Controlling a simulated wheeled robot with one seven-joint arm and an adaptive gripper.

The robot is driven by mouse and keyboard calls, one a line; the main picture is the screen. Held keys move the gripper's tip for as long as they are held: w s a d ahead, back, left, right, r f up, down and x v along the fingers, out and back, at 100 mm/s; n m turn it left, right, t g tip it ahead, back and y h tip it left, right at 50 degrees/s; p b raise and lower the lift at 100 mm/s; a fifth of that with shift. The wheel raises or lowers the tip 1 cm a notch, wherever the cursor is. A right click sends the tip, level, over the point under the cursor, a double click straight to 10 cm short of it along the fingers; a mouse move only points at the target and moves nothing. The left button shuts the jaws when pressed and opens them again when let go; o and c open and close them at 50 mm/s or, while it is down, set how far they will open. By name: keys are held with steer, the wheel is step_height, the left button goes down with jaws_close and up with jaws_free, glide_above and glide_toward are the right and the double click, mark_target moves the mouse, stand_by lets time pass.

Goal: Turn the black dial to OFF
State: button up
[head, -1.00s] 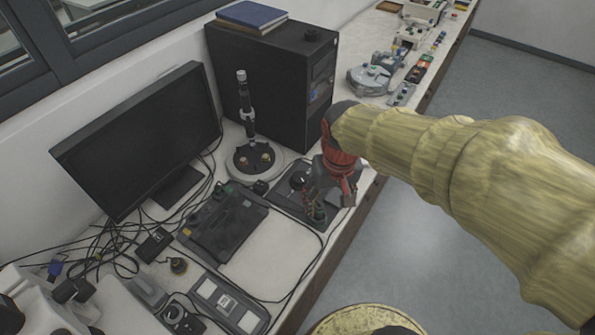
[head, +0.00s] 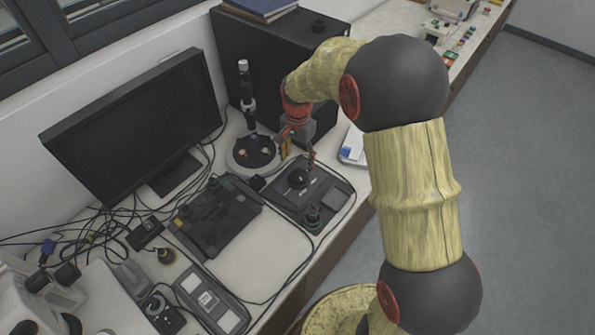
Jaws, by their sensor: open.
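A dark control panel (head: 337,181) lies on the bench right of the keyboard-like black unit. A round black dial (head: 298,179) with a small pale mark sits on its back left part. Its labels are too small to read, so I cannot tell which setting it points to. A second, darker knob (head: 312,214) stands at the panel's front edge. My gripper (head: 298,155) is open and empty, its fingers spread just behind and above the black dial. I see no contact with the dial.
A round-based stand with an upright post (head: 247,110) is close left of my gripper. A black computer tower (head: 240,58) stands behind, and a monitor (head: 135,130) at left. A flat black unit (head: 215,215) and loose cables lie left of the panel.

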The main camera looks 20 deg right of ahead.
mark_target(298, 175)
step_height(298, 175, down, 8)
steer(key=shift+d+r+b, duration=0.1)
steer(key=shift+b, duration=0.75)
steer(key=c, duration=0.3)
steer(key=c, duration=0.8)
steer(key=shift+c, duration=0.4)
